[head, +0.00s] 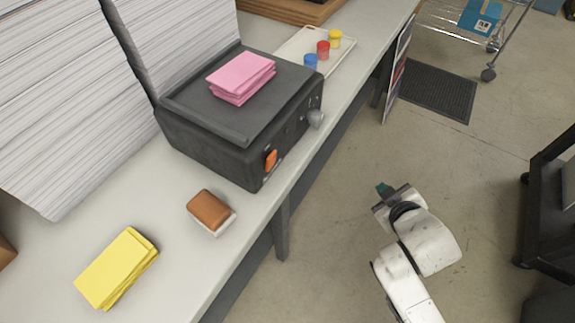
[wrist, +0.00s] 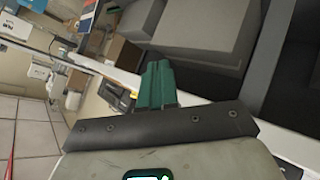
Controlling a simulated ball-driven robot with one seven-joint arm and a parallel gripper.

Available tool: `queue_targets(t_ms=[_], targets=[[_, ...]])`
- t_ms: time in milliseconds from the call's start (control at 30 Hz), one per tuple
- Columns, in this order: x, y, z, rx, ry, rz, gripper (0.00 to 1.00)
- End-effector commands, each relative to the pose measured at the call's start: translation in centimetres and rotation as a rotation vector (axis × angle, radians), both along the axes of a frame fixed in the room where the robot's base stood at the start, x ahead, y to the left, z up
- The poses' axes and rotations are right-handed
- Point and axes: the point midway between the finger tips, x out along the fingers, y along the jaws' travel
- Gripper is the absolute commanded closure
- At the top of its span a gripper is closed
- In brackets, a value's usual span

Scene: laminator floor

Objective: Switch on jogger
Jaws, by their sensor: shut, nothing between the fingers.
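The jogger (head: 225,135) is a dark grey box on the light worktop in the head view, with a stack of pink paper (head: 241,78) on top. An orange switch (head: 270,159) sits low on its front face, and a grey knob (head: 315,119) is farther right on that face. My gripper (head: 382,188) is off the table's front edge, above the floor, apart from the jogger. Its green fingers (wrist: 157,85) are together and empty in the wrist view. I cannot tell whether the switch is on.
A brown sponge-like block (head: 208,209) and a yellow paper stack (head: 117,268) lie on the worktop. A tray (head: 290,45) holds blue, red and yellow pots. Tall white paper stacks (head: 70,100) stand behind. A black cart (head: 550,200) is at right; open floor lies between.

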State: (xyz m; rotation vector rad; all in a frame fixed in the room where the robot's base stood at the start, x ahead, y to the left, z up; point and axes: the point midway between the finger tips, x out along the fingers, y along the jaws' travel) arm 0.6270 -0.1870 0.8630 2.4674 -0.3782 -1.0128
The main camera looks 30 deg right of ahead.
Motion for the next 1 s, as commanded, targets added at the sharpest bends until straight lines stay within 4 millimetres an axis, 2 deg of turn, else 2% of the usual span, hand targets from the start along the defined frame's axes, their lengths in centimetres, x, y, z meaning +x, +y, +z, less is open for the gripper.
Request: queue_targets(t_ms=[200,367,567,700,1000], targets=[[2.0,-1.1,4.0,-0.247,-0.199,0.141,1.00],[2.9,-0.3,6.9,-0.428,-0.329,0.276,1.00],[3.1,2.6,9.6,-0.638,-0.471,0.482,1.00],[2.6,5.5,10.6,-0.769,-0.559,0.649,1.00],[0.0,11.6,10.2,-0.944,-0.701,0.981,1.00]])
